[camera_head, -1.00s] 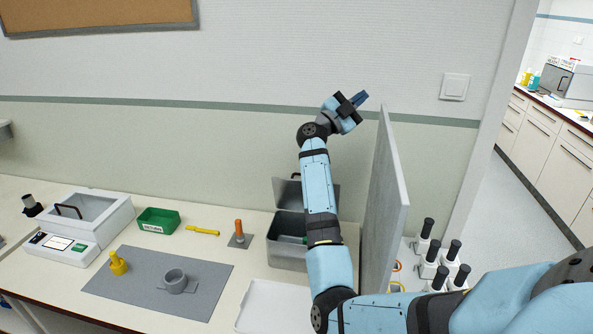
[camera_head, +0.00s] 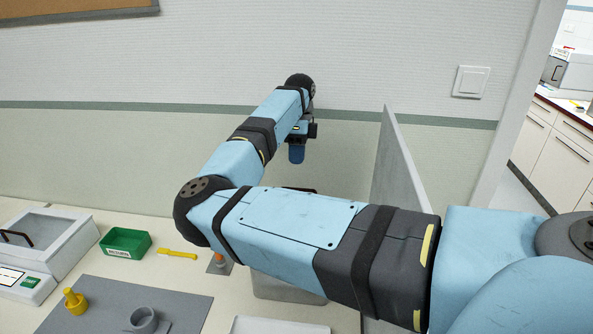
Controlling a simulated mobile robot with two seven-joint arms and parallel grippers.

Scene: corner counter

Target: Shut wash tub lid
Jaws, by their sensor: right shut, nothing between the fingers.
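The grey wash tub (camera_head: 283,291) stands on the counter, left of the upright grey partition. My right arm crosses in front and hides most of it. A dark handle (camera_head: 300,189) shows just above my forearm, where the tub's raised lid stood in the earlier view; the lid panel itself is mostly hidden. My right gripper (camera_head: 296,154) is shut and empty, with its blue fingers pointing down. In the picture it is above the handle, apart from it. My left gripper is not in view.
The grey partition (camera_head: 402,172) rises close to the right of the tub. A green bin (camera_head: 125,242), a yellow tool (camera_head: 177,254), a grey mat (camera_head: 190,312) and a lidded device (camera_head: 45,240) are on the left. A white tray (camera_head: 275,326) lies in front.

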